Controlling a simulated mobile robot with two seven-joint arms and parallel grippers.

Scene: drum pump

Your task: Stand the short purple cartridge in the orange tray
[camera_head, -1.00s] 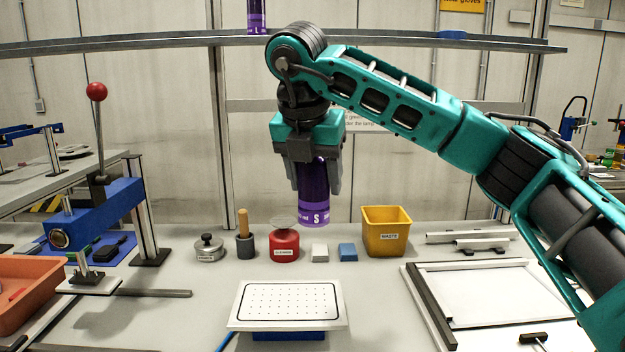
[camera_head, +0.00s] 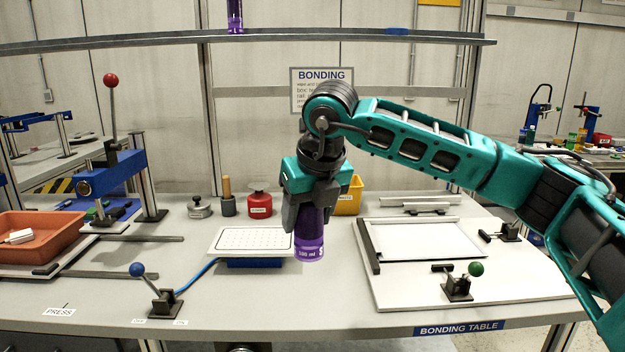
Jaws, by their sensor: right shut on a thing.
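My right gripper (camera_head: 312,212) points down and is shut on a purple cartridge (camera_head: 310,243). The cartridge hangs upright, its upper part hidden between the fingers; a lighter band with small print runs round its lower end. It is in front of the right edge of the white perforated plate; I cannot tell whether its base touches the table. The orange tray (camera_head: 68,238) stands at the far left, well away from the gripper, with a white item (camera_head: 18,237) in it. Another purple cartridge (camera_head: 235,17) stands on the high shelf, its top cut off. My left gripper is out of view.
The perforated plate (camera_head: 252,240) sits on a blue base. A blue press (camera_head: 110,175) with a red-knobbed lever stands behind the tray. A blue-knobbed lever (camera_head: 160,297) stands front left. A yellow bin (camera_head: 350,197) is behind my gripper; a white framed board (camera_head: 425,241) lies right.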

